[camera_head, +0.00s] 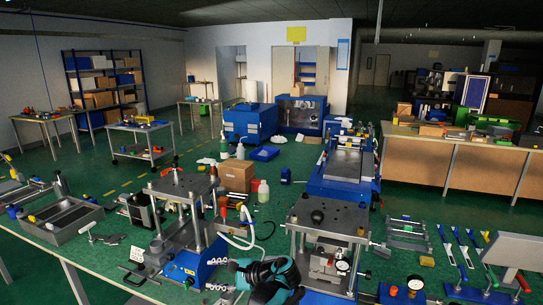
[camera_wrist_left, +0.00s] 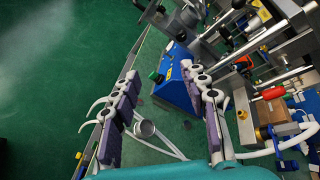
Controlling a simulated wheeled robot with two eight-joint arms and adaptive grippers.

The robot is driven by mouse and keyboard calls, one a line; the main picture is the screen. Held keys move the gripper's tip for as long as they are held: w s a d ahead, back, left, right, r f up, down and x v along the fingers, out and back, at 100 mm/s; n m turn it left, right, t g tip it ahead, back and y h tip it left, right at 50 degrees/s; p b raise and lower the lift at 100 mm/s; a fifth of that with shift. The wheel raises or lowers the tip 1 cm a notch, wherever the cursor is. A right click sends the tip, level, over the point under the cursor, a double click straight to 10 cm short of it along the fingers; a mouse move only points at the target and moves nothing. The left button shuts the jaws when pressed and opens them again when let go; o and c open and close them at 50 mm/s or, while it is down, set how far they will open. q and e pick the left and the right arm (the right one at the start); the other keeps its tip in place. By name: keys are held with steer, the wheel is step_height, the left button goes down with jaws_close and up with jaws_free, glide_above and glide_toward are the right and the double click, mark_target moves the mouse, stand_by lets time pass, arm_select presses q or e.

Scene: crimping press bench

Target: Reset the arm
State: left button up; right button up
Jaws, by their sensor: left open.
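My left gripper (camera_head: 197,271) is low in the front middle of the head view, with its teal wrist (camera_head: 268,275) to the right of the fingers. It is just in front of the left press (camera_head: 183,186) and its blue block. In the left wrist view the gripper (camera_wrist_left: 160,72) has its two purple-padded fingers wide apart, with nothing held. The blue block (camera_wrist_left: 178,88) lies beyond the right finger; I cannot tell whether they touch. My right gripper is not in view.
A second press (camera_head: 328,213) with a dial gauge stands to the right of my wrist. A grey tray (camera_head: 58,229) lies at the left. A white hose (camera_head: 240,243) runs close by. Green floor (camera_wrist_left: 55,60) is open beyond the bench edge.

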arm_select(q)
steer(key=s+a+r+n+h, duration=0.25)
steer(key=s+a+h, duration=0.2)
steer(key=s, duration=0.45)
steer(key=s+d+f+n+h, duration=0.1)
steer(key=s+n+h, duration=0.1)
steer(key=s, duration=0.5)
steer(key=s+d+f+n+t+h, duration=0.1)
steer(key=s+f+n+h, duration=0.1)
steer(key=s+n, duration=0.3)
steer(key=s+d+f+n+h, duration=0.1)
steer(key=s+n+h, duration=0.2)
steer(key=s, duration=0.5)
steer(key=shift+s+d+f+t, duration=0.25)
steer(key=shift+s+t, duration=0.05)
steer(key=shift+t, duration=0.1)
